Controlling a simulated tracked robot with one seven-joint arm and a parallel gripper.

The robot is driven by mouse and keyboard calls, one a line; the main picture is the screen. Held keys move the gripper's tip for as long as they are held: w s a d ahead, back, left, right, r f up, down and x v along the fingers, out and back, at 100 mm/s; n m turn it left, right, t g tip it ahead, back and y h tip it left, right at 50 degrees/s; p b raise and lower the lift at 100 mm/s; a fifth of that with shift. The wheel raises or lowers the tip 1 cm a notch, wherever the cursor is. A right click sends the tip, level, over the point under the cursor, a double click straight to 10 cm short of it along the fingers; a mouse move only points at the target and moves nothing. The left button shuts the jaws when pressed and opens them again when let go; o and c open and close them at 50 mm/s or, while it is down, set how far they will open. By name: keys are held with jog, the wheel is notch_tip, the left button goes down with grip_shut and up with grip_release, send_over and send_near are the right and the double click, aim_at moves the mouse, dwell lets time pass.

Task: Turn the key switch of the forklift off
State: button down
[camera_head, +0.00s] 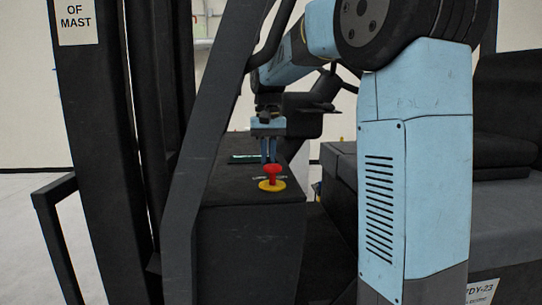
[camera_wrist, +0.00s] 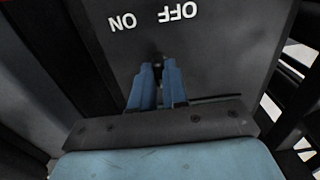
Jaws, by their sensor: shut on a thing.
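My gripper (camera_head: 269,158) points down at the dark top of the forklift's console (camera_head: 232,185) in the head view. In the wrist view, my gripper (camera_wrist: 158,72) has its two blue fingers close together, shut on the small dark key switch (camera_wrist: 158,62). Most of the key is hidden between the fingertips, so its exact angle cannot be told.
A red emergency button (camera_head: 272,172) on a yellow base stands on the console just in front of my gripper. A slanted dark post (camera_head: 215,130) and the mast (camera_head: 95,150) stand to the left. The black seat (camera_head: 505,140) is at the right.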

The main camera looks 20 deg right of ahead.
aim_at(268, 158)
jog(key=shift+s, duration=0.1)
jog(key=c, duration=1.1)
grip_release()
jog(key=shift+c, duration=0.2)
notch_tip(268, 158, up, 14)
jog(key=shift+f, duration=0.1)
jog(key=s+f+t, duration=0.2)
jog(key=s+f, duration=0.4)
jog(key=s, duration=0.3)
jog(key=s+f+n+t, duration=0.1)
jog(key=s+f, duration=0.6)
jog(key=s, duration=0.3)
jog(key=s+d+f+n+t, duration=0.1)
jog(key=s+f+t, duration=0.1)
jog(key=s+f, duration=0.4)
jog(key=s, duration=0.3)
jog(key=shift+s+f+t, duration=0.3)
jog(key=shift+f, duration=0.05)
